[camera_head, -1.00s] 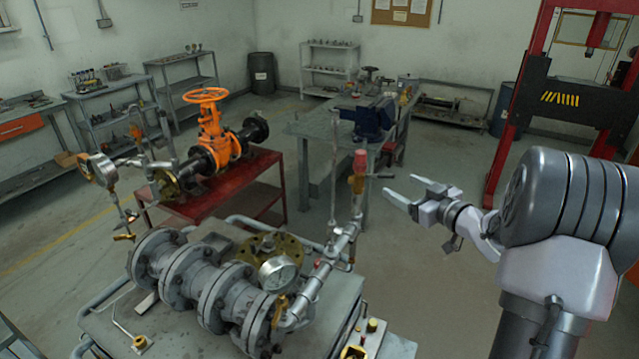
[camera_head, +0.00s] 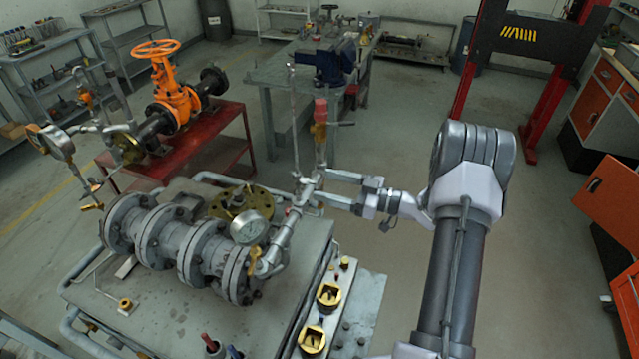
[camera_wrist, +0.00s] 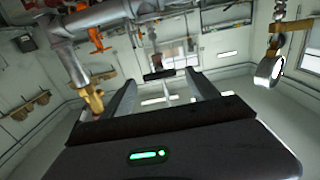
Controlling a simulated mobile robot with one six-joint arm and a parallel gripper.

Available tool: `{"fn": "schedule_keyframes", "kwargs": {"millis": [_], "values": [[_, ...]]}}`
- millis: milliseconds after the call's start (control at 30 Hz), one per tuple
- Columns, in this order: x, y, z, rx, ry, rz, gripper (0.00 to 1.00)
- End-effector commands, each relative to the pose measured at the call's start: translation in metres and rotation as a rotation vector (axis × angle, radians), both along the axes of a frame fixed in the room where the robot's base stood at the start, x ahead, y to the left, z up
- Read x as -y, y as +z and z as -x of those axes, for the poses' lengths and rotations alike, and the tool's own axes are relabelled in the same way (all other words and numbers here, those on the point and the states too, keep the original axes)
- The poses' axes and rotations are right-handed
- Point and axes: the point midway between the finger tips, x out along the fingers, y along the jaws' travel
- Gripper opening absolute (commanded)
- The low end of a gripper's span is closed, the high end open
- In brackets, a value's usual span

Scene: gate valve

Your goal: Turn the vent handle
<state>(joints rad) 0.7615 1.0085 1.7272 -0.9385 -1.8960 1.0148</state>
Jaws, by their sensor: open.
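The piping assembly (camera_head: 285,235) stands on the grey bench, with a brass valve under a red cap (camera_head: 320,108) on its riser. A short grey lever (camera_head: 341,124) sticks out to the right of that valve. A small brass handle (camera_head: 255,263) sits by the gauge. I cannot tell for sure which of these is the vent handle. My gripper (camera_head: 320,184) is open and points left, its tips at the pipe junction below the red-capped valve. In the wrist view my gripper's fingers (camera_wrist: 160,77) are apart; a brass fitting (camera_wrist: 93,100) lies just left of them. Contact is unclear.
A thin upright rod (camera_head: 294,110) rises beside the junction. An orange handwheel valve (camera_head: 172,95) stands on a red table behind.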

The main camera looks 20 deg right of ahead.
Motion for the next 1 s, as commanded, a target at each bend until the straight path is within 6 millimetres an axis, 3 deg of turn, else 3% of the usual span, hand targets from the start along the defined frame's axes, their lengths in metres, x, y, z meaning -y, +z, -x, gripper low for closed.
{"fn": "schedule_keyframes", "kwargs": {"millis": [200,500,800,1000], "values": [[-0.019,0.000,-0.019,0.001,0.000,0.001,0.69],[-0.021,0.000,-0.022,0.001,-0.002,0.001,0.69],[-0.021,0.000,-0.021,0.001,-0.002,0.001,0.10],[-0.021,0.000,-0.021,0.009,-0.002,0.009,0.07]]}}
